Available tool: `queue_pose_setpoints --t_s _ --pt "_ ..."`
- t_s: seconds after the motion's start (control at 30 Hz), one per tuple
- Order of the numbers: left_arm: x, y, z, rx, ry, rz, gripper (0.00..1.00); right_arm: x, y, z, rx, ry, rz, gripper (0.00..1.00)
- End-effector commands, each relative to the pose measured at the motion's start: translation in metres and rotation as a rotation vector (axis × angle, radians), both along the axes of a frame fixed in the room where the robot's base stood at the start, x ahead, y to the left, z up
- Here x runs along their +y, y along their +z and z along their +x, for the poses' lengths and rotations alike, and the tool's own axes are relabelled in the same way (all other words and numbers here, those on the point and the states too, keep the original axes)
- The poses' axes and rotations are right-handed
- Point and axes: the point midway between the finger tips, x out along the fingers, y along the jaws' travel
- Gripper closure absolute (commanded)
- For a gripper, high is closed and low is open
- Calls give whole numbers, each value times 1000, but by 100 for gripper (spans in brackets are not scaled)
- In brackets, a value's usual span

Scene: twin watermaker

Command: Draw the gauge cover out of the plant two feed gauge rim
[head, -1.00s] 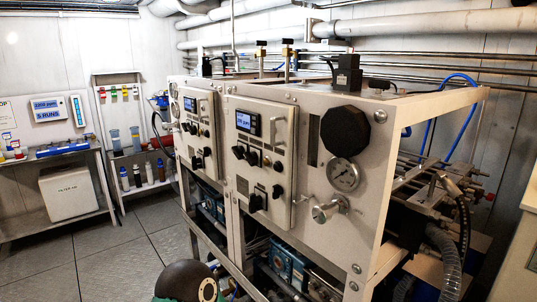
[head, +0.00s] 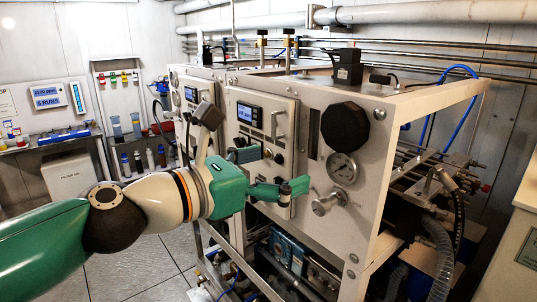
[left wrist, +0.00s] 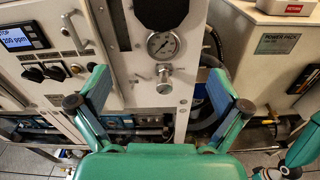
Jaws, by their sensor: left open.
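The black many-sided gauge cover (head: 345,127) sits on the upper right of the right-hand panel. Any rim behind it is hidden. In the left wrist view the cover (left wrist: 160,13) is cut off by the top edge. My left gripper (head: 283,169) is open and empty, in front of the panel, lower and to the left of the cover. In the left wrist view its fingers (left wrist: 157,80) are spread wide below the cover, with nothing between them. Green parts of mine show at the lower right there; whether they are the right gripper's jaws is unclear.
A round dial gauge (head: 342,168) and a metal knob (head: 326,204) sit just below the cover. A door handle (head: 278,125) and a small display (head: 249,115) are left of it. Pipes and hoses (head: 440,240) crowd the right side.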

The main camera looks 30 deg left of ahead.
Motion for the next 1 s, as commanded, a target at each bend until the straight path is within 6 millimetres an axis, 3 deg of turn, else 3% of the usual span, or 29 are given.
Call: queue_pose_setpoints --t_s 0.03,0.13,0.33,1.0 --pt "2 13 -9 -17 -2 -42 0 0 1 0 0 0 0 0" --pt "3 24 -16 -26 -6 -96 0 0 1 0 0 0 0 0" --pt "-2 26 -3 -26 -9 -110 0 0 -2 0 0 0 0 0" --pt "-45 25 114 -26 -6 -106 0 0 -15 0 0 0 0 0"
